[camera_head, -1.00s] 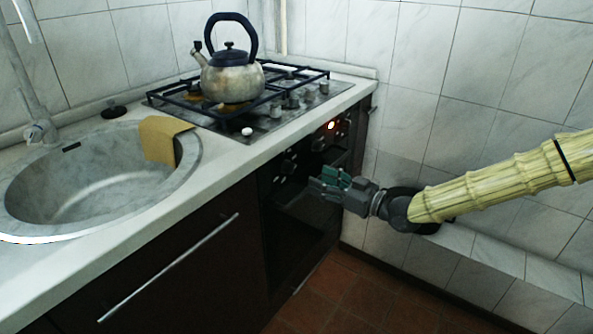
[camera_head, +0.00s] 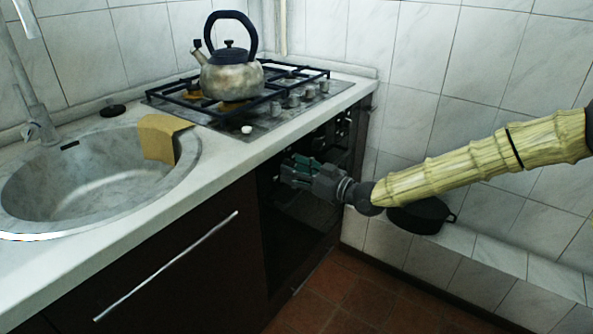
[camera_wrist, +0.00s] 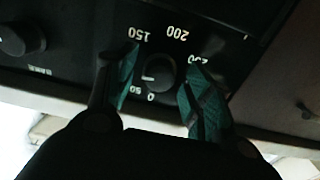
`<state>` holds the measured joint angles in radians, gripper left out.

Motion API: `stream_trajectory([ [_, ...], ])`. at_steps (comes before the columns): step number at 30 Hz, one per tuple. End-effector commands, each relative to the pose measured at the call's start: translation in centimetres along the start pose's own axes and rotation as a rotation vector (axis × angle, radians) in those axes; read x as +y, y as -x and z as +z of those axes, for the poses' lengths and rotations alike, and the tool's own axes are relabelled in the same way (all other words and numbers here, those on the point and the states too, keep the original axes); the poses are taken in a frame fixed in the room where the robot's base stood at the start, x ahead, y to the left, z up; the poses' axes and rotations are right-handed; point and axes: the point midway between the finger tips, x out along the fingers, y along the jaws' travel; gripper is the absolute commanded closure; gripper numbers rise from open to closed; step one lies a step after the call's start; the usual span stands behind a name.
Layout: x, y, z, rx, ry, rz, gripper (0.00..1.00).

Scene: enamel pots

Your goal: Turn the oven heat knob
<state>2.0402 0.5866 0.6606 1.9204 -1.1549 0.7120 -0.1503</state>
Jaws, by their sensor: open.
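The oven heat knob (camera_wrist: 160,74) is a small round black knob with a pale pointer line. White numbers, including 150 and 200, ring it on the black oven panel (camera_wrist: 75,58); they appear upside down. My gripper (camera_wrist: 162,66) is open, with its green-padded fingers on either side of the knob. I cannot tell whether either finger touches it. In the head view my gripper (camera_head: 297,168) is at the front of the dark oven (camera_head: 300,235), below the counter edge. The gripper hides the knob there.
Another black knob (camera_wrist: 22,34) is left in the wrist view. A kettle (camera_head: 231,76) stands on the gas hob (camera_head: 268,120). A dark pan (camera_head: 422,214) sits on the tiled ledge below my arm.

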Motion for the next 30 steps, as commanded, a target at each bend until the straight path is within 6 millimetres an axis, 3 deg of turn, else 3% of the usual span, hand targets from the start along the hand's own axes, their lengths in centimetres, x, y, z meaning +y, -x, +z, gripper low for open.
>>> stream_trajectory([
  [1,0.00,0.02,0.00,0.000,0.000,0.000,0.52],
  [8,0.02,0.05,-0.01,0.000,0.000,0.000,0.94],
  [20,0.06,0.06,0.02,0.000,0.060,0.001,0.95],
  [30,0.08,0.04,0.07,-0.001,0.311,-0.001,0.95],
])
